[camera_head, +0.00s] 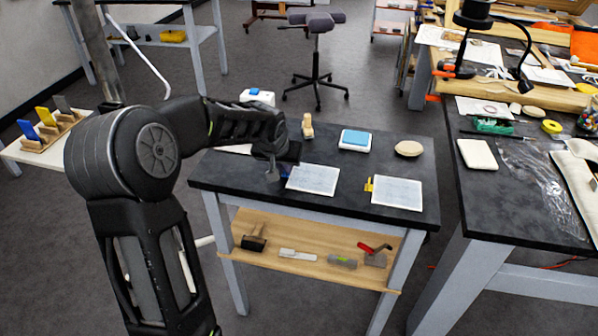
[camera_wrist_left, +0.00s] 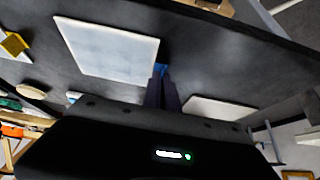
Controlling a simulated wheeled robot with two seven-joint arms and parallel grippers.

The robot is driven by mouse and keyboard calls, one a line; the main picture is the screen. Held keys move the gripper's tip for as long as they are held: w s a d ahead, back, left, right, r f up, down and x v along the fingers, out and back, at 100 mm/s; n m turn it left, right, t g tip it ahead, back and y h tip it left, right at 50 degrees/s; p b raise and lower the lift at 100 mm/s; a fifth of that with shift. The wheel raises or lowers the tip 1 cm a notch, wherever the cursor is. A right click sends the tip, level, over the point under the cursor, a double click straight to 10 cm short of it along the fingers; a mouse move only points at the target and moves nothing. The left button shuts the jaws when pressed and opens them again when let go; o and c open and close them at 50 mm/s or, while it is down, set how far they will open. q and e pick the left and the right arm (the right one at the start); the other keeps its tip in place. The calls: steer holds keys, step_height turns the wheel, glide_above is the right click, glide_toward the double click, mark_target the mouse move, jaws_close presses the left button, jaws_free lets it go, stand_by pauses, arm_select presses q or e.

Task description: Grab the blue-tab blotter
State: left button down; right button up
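The blue-tab blotter (camera_head: 313,179) is a pale flat sheet at the front left of the dark table. Its blue tab (camera_head: 286,171) shows partly beside my left gripper (camera_head: 274,174), which points down at the sheet's left edge. In the left wrist view the blotter (camera_wrist_left: 105,45) lies flat. My left gripper's fingers (camera_wrist_left: 163,88) are close together there, with the blue tab (camera_wrist_left: 160,69) between their tips, so they look shut on it. Part of the tab is hidden by the fingers. My right gripper is not in view.
A similar sheet (camera_head: 397,193) with a yellow tab (camera_head: 369,184) lies to the right. Behind are a blue-topped white block (camera_head: 355,140), an oval tan object (camera_head: 408,149) and a small wooden piece (camera_head: 307,126). A cluttered workbench (camera_head: 480,205) stands at right.

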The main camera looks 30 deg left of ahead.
arm_select(q)
step_height(320, 180, up, 10)
stand_by(0.5)
stand_by(0.3)
steer(key=shift+w+d, duration=0.1)
